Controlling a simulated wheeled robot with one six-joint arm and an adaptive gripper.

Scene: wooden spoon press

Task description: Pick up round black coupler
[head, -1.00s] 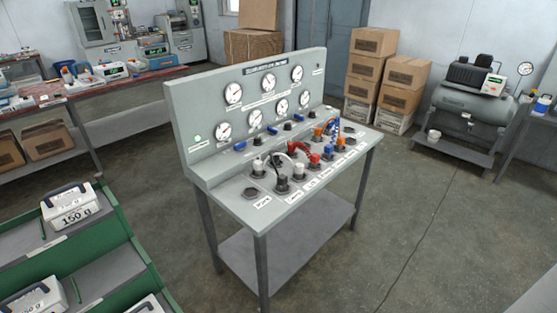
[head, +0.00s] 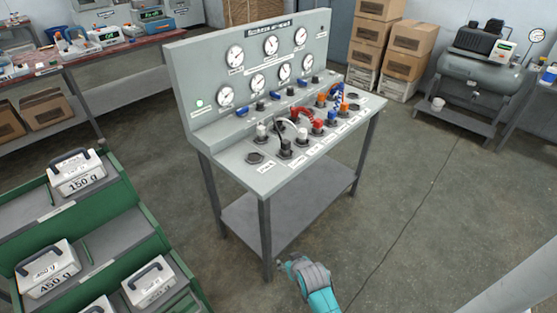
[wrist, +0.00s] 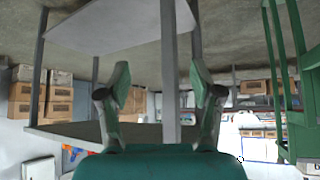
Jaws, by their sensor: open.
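The grey press panel (head: 272,184) carries sockets with several couplers. A black coupler (head: 285,149) stands near the front left of its deck, close to a white-topped one (head: 262,133). Other black round pieces, such as one on the ledge (head: 261,106), also show; I cannot tell for certain which is the round black coupler. My gripper (head: 290,267) is low in front of the panel's legs, well below the deck and apart from every coupler. In the wrist view my gripper (wrist: 160,84) has its fingers spread with nothing between them. No coupler can be made out there.
A green rack (head: 130,200) with weights stands at the left. Cardboard boxes (head: 375,45) and a compressor (head: 485,85) stand behind at the right.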

